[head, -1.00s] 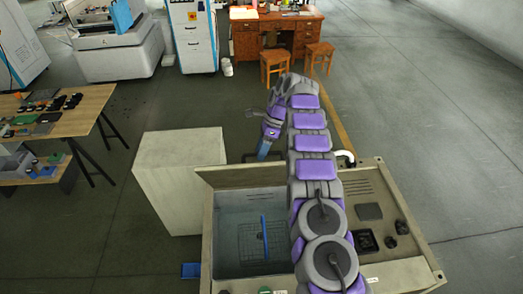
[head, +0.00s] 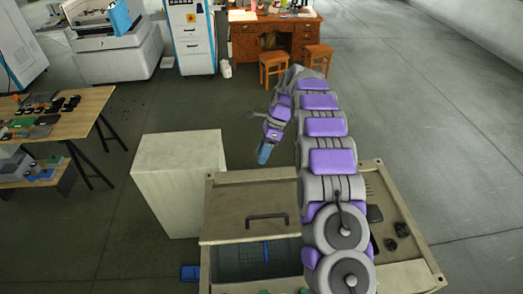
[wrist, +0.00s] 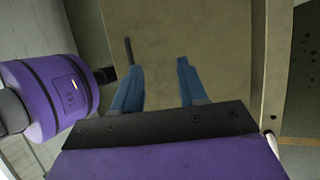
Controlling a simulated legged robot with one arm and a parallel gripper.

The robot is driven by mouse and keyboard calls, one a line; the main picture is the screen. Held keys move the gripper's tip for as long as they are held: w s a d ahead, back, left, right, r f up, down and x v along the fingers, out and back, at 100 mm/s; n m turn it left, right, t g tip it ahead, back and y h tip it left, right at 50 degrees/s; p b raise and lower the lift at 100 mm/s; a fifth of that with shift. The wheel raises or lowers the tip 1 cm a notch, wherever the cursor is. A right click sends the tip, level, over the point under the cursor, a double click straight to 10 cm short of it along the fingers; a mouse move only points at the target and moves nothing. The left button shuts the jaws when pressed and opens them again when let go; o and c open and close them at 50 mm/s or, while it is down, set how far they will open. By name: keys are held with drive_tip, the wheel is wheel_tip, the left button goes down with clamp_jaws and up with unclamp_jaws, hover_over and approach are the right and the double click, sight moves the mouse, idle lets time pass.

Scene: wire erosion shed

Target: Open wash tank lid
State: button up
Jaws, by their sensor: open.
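The wash tank (head: 206,262) stands at the lower middle of the head view. Its tan lid (head: 235,200), with a dark bar handle (head: 267,217) on its outer face, covers the back part of the opening from this viewpoint. The tank's inside still shows below the lid's front edge, with a blue bar in it. My gripper (head: 263,158) is open, with blue fingers, beyond the lid's back edge and apart from the handle. In the wrist view, my gripper (wrist: 156,65) is empty before a tan panel (wrist: 200,30), probably the lid. A thin dark bar shows by the left finger.
A pale block (head: 180,185) stands left of the tank. A work table (head: 90,108) with small parts is at the left. A wooden desk (head: 245,42) and two stools (head: 272,68) stand at the back. The floor at the right is clear.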

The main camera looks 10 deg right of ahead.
drive_tip(key=s+d+r+b, duration=0.1)
drive_tip(key=s+b, duration=0.1)
drive_tip(key=s, duration=1)
drive_tip(key=shift+d+b, duration=0.15)
drive_tip(key=shift+b, duration=0.15)
idle(0.3)
drive_tip(key=s+d+f+n+h+b, duration=0.1)
drive_tip(key=s+f+n+b, duration=0.3)
drive_tip(key=s, duration=0.7)
drive_tip(key=s+d+f+n+t+h+b, duration=0.1)
drive_tip(key=s+f+n+b, duration=0.3)
drive_tip(key=s+n+b, duration=0.4)
drive_tip(key=s+d+f+n+h+b, duration=0.2)
drive_tip(key=s+f+n+b, duration=0.3)
drive_tip(key=s+b, duration=0.5)
drive_tip(key=s+d+n, duration=0.1)
drive_tip(key=s, duration=0.4)
drive_tip(key=shift+s+d+n+t+h, duration=0.2)
drive_tip(key=shift+s+n+t+h, duration=0.1)
drive_tip(key=shift+n+t, duration=0.1)
drive_tip(key=shift+w, duration=0.15)
